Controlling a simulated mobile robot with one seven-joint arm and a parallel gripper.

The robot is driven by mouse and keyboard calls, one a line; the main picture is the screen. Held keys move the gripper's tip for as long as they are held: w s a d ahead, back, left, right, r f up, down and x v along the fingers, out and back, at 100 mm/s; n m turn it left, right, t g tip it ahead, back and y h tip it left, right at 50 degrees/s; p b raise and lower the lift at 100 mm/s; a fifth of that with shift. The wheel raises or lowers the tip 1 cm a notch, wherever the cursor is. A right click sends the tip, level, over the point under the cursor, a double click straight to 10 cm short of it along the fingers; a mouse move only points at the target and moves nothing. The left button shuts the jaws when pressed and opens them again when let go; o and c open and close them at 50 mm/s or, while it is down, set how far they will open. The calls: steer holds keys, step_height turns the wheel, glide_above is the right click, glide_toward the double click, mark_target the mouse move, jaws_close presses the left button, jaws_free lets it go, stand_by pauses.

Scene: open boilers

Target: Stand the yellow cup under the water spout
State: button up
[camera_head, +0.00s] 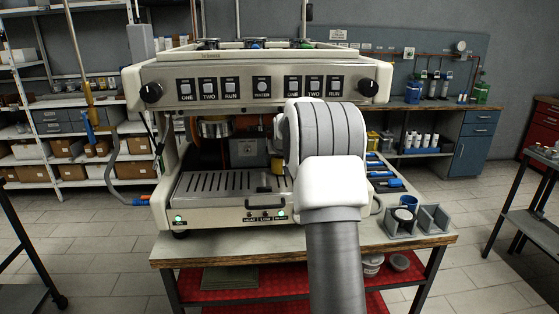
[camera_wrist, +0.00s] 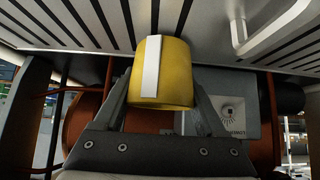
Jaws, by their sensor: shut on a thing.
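The yellow cup (camera_wrist: 182,75), with a white stripe, is between the two fingers of my gripper (camera_wrist: 163,98) in the wrist view, which looks upside down. My gripper is shut on it. A small yellow part of the cup (camera_head: 277,167) also shows in the head view, left of my wrist, near the back of the slotted drip tray (camera_head: 215,184). I cannot tell whether the cup touches the tray. The boiler machine (camera_head: 175,73) has a row of buttons, one marked WATER (camera_head: 262,86). I cannot make out the water spout; my arm covers much of the machine's right half.
A metal group head (camera_head: 215,128) hangs at the left above the tray. Blue-handled tools (camera_head: 386,183) lie right of the machine. A grey divided holder (camera_head: 432,219) stands at the table's right corner. The tray's left part is clear.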

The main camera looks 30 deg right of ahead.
steer(key=shift+f, duration=0.25)
steer(key=shift+f, duration=0.15)
steer(key=o, duration=1.5)
steer(key=shift+c, duration=0.2)
steer(key=shift+r, duration=0.3)
steer(key=v, duration=1.1)
steer(key=shift+s+a+r+b, duration=0.2)
steer(key=shift+s+b, duration=0.1)
steer(key=shift+b, duration=0.1)
